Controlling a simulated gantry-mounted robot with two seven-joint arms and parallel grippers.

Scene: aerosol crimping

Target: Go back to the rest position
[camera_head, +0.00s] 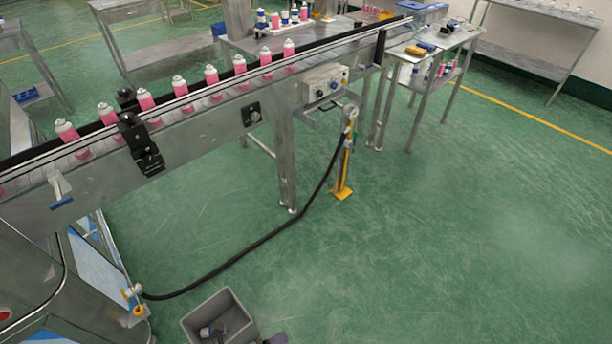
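Neither of my grippers shows in the head view. Several pink aerosol cans with white tops (146,101) stand in a spaced row on the conveyor (190,122), which runs from the lower left to the upper right. A black sensor block (139,143) is fixed to the conveyor's near side. A control box (325,83) with knobs sits on the near side further along.
A grey bin (190,324) with dark and grey items inside stands on the floor at the bottom edge. A black hose (258,243) curves across the floor to a yellow-footed stand (342,188). Metal tables (455,42) stand behind. The green floor at right is clear.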

